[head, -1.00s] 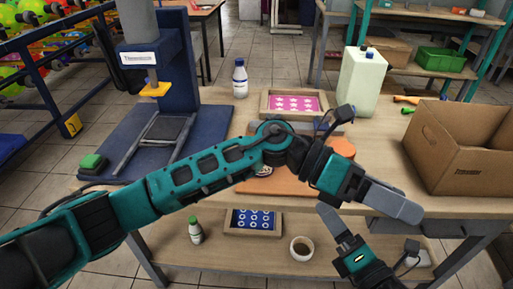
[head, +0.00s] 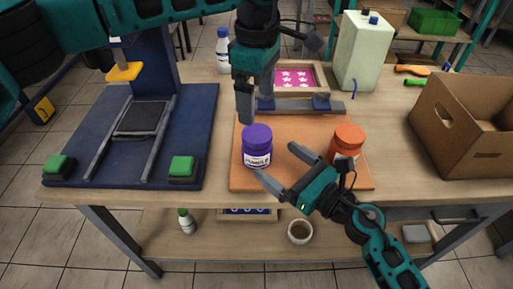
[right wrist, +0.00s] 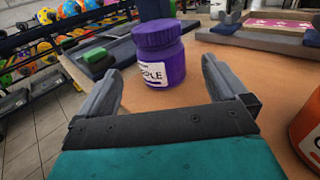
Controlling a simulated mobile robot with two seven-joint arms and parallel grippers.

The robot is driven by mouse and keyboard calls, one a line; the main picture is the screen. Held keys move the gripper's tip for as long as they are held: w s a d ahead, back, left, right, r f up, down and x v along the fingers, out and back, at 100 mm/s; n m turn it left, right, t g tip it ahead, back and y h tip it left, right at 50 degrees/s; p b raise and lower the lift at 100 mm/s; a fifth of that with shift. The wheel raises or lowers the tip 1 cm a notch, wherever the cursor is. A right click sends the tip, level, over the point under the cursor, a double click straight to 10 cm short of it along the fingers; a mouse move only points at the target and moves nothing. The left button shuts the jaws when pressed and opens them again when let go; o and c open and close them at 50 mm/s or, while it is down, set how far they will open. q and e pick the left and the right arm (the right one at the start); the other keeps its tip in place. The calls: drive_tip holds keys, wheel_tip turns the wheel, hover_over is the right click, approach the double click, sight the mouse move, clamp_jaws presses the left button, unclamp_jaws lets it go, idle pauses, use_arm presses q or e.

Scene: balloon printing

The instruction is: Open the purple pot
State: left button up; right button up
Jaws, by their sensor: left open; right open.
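The purple pot (head: 257,146) stands upright on the orange board with its purple lid on. It also shows in the right wrist view (right wrist: 160,55), with a white label. My left gripper (head: 256,105) is open, pointing down just above and behind the lid in the head view, with no clear contact. My right gripper (head: 275,162) is open, low at the pot's front right. In the right wrist view its fingers (right wrist: 162,75) lie left and right of the pot, which stands ahead of them.
An orange pot (head: 347,142) stands on the orange board (head: 310,178) to the right. Behind are a grey rail, a framed pink print (head: 296,77) and a pale canister (head: 361,55). A blue press (head: 200,140) is left, a cardboard box (head: 465,130) right.

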sight(257, 133)
drive_tip(key=x, duration=0.9)
drive_tip(key=shift+f, duration=0.1)
drive_tip(key=c, duration=1.7)
use_arm(q)
drive_tip(key=shift+m, duration=0.8)
use_arm(e)
clamp_jaws()
use_arm(q)
drive_tip(key=m, duration=0.5)
drive_tip(key=shift+d+r, duration=0.1)
drive_tip(key=m, duration=0.6)
drive_tip(key=shift+m, duration=0.3)
drive_tip(key=shift+f, duration=3.9)
drive_tip(key=shift+c, duration=0.4)
